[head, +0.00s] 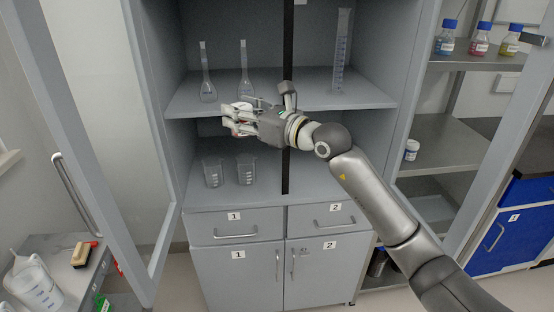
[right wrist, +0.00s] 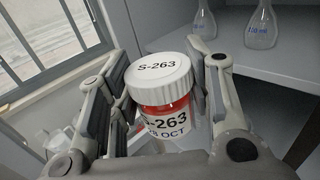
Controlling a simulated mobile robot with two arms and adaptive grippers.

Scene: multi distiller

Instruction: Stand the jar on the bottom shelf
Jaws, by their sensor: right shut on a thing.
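The jar (right wrist: 163,110) has a white lid marked S-263, a white label and red contents. My right gripper (right wrist: 160,82) is shut on it, with fingers on both sides, and the lid faces up in the right wrist view. In the head view my right gripper (head: 238,119) is at the front of the cabinet, near the height of the middle shelf (head: 220,108); its fingers hide most of the jar. The bottom shelf (head: 228,197) is below it, with two beakers standing toward the left. My left gripper is not in view.
The beakers (head: 213,173) leave bare shelf at the front and right. Two flasks (head: 208,88) and a measuring cylinder (head: 342,50) stand on the shelf above. A dark upright post (head: 286,178) divides the cabinet front. An open glass door (head: 95,150) is on the left.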

